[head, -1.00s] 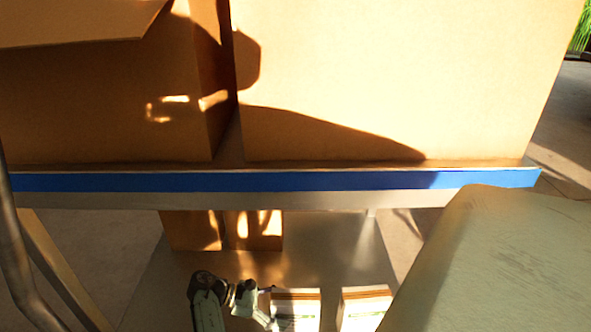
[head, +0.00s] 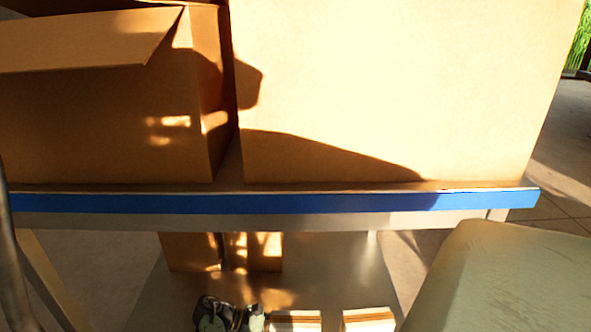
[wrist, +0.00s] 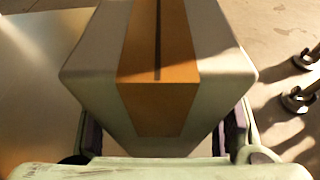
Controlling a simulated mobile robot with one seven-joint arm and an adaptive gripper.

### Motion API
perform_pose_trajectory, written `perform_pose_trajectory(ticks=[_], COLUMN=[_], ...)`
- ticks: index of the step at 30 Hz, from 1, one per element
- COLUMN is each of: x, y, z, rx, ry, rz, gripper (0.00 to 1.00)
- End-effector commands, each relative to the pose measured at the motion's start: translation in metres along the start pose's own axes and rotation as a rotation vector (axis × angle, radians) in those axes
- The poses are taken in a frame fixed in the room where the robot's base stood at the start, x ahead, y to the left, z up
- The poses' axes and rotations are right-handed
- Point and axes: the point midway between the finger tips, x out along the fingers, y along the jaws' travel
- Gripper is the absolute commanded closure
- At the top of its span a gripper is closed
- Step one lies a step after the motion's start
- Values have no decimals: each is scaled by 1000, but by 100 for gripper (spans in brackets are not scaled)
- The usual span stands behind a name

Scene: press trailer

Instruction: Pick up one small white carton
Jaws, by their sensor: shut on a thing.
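A small white carton with a brown band (wrist: 95,85) fills the middle of the wrist view. My gripper (wrist: 160,138) is shut on it, with one dark finger pad against each side. In the head view, part of my gripper (head: 228,316) shows at the bottom edge, over the lower shelf. A white carton with a brown top (head: 293,321) is just right of it, and another white carton (head: 368,319) is further right. Both are cut off by the picture's edge. I cannot tell in the head view which carton is the held one.
A shelf with a blue front edge (head: 300,202) crosses above, bearing large cardboard boxes (head: 390,80). A brown box (head: 190,252) stands at the back of the metal lower shelf (head: 330,270). Metal feet (wrist: 300,100) show at the right of the wrist view.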

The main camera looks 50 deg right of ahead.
Motion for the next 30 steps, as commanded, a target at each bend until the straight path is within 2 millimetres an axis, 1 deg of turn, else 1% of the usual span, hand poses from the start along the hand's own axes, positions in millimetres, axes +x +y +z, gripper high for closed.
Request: perform_pose_trajectory(ticks=[1,2,15,26,30], x=[0,0,0,-2,-3], y=[0,0,0,1,1], z=[0,0,0,3,7], rx=[0,-1,-1,3,3], ry=[1,1,1,-1,-2], rz=[0,0,0,2,2], gripper=[70,72,100,100,100])
